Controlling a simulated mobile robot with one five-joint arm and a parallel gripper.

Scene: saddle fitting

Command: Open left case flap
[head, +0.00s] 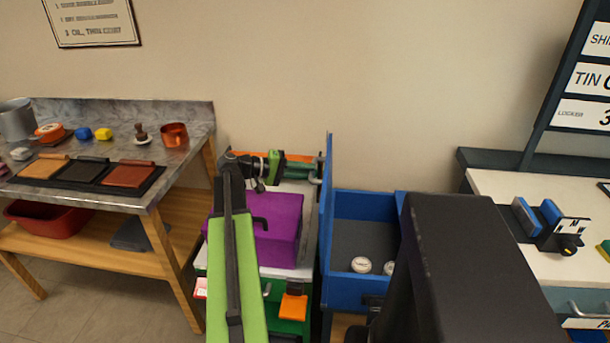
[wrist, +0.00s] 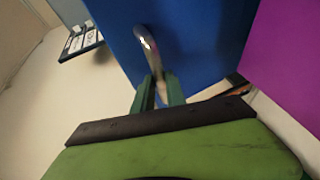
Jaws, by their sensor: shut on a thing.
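The blue case (head: 362,208) stands right of the middle in the head view, its grey inside showing. Its left flap (head: 326,215) stands upright along the case's left side, seen nearly edge-on. In the wrist view the flap is a broad blue face (wrist: 195,40) with a curved metal handle (wrist: 148,48). My gripper (wrist: 160,88) is shut on this handle, its green fingers on either side of the lower end. In the head view my gripper (head: 305,171) is at the flap's left face, partly hidden by my arm.
A purple box (head: 280,230) sits on a cart just left of the flap, under my arm; it also shows in the wrist view (wrist: 285,60). White round things (head: 361,264) lie in the case. A workbench (head: 190,150) is at left, a white-topped counter (head: 510,200) at right.

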